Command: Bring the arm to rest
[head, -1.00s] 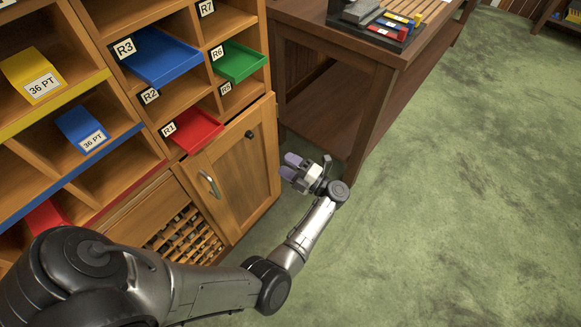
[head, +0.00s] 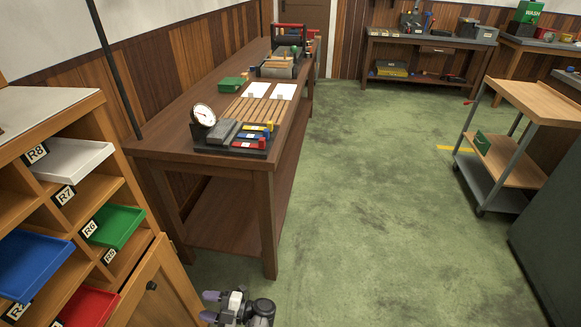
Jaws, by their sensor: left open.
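My left gripper (head: 209,306) shows at the bottom edge of the head view, with pale purple fingertips and a white and dark wrist. It is open, and I see nothing between its fingers. It is low, to the right of the wooden cabinet door (head: 160,288) and in front of the long workbench. The rest of the left arm is cut off by the bottom edge. My right gripper is out of view.
The wooden cabinet holds coloured trays, among them a green tray (head: 117,226) and a white tray (head: 72,158). A long dark workbench (head: 165,146) stands beyond it. A wheeled cart (head: 533,100) is at the right. The green floor (head: 370,220) between is clear.

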